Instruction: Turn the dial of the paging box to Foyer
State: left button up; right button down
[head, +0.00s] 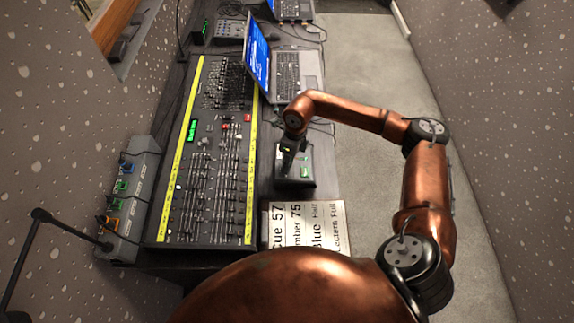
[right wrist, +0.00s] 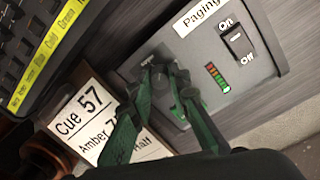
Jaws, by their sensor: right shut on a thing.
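The paging box (head: 307,177) is a small dark box with a grey top, to the right of the fader desk and below the laptop in the head view. In the right wrist view the paging box (right wrist: 262,70) shows its "Paging" label, an On/Off rocker switch (right wrist: 238,41) and a coloured level meter. My right gripper (head: 287,169) is over the box's left part. In the right wrist view its green fingers (right wrist: 164,80) are shut on the dial, a dark knob mostly hidden between them. The lettering around the dial cannot be read. My left gripper is not in view.
A cue sheet (head: 305,224) lies just below the box, close to my right gripper. The fader desk (head: 210,160) is on the left, and an open laptop (head: 288,75) stands above the box. A lamp on a thin arm (head: 70,228) is at far left.

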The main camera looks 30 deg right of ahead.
jog(key=n+b, duration=0.2)
jog(key=n, duration=0.3)
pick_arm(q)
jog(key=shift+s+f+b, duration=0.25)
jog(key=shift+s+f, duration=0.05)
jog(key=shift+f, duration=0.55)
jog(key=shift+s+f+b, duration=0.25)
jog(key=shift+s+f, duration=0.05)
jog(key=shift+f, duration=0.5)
pick_arm(e)
jog(key=shift+n+h, duration=0.3)
jog(key=shift+n, duration=1.1)
jog(key=c, duration=1.8)
grip_release()
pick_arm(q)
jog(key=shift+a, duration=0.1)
pick_arm(e)
jog(key=r, duration=0.8)
jog(key=d+r, duration=0.1)
jog(key=r, duration=0.3)
